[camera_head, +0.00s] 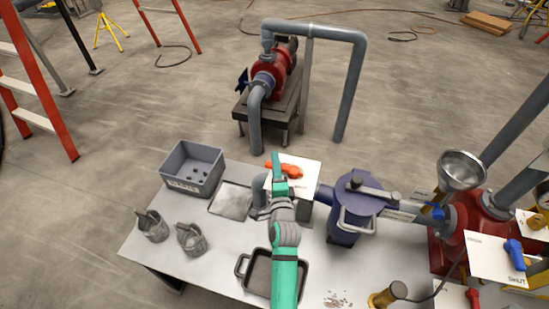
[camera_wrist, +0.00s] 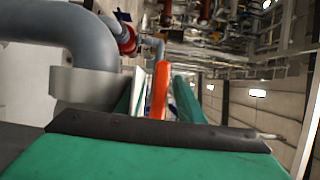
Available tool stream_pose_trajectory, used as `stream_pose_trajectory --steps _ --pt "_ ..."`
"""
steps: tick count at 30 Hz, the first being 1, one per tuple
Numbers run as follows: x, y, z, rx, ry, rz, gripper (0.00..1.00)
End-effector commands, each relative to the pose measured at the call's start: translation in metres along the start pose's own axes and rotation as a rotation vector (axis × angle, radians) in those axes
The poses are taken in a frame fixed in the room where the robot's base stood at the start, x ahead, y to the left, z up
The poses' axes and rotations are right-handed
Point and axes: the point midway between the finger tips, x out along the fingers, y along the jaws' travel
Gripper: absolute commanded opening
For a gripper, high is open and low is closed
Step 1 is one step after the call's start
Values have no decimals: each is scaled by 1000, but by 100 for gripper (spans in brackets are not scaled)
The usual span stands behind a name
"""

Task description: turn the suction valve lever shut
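An orange-red lever (camera_head: 290,171) lies in front of a white placard (camera_head: 306,178) at the table's back edge, and its placard text cannot be read. I take it for the suction valve lever. My gripper (camera_head: 279,172), with green fingers, is at the lever's left part and covers some of it. In the wrist view, the lever (camera_wrist: 160,91) stands between the two green fingers of my gripper (camera_wrist: 158,98), with narrow gaps showing on both sides. The fingers look open around it. The valve body is mostly hidden.
A grey bin (camera_head: 193,168), two metal cups and a dark tray (camera_head: 250,270) stand on the table. A blue strainer pot (camera_head: 349,215) stands right of my arm. A placard reading SHUT with a blue lever (camera_head: 515,254) is far right. Grey pipe (camera_wrist: 75,35) is close left in the wrist view.

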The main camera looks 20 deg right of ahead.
Motion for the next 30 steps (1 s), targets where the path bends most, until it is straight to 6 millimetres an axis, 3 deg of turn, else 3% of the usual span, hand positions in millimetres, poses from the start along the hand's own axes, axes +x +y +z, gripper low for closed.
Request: stream_pose_trajectory --steps 7,19,24,30 --pt "27 0 0 -1 1 -1 34" --pt "33 0 0 -1 1 0 34" --pt "33 0 0 -1 1 0 0" --pt "33 0 0 -1 -1 0 0"
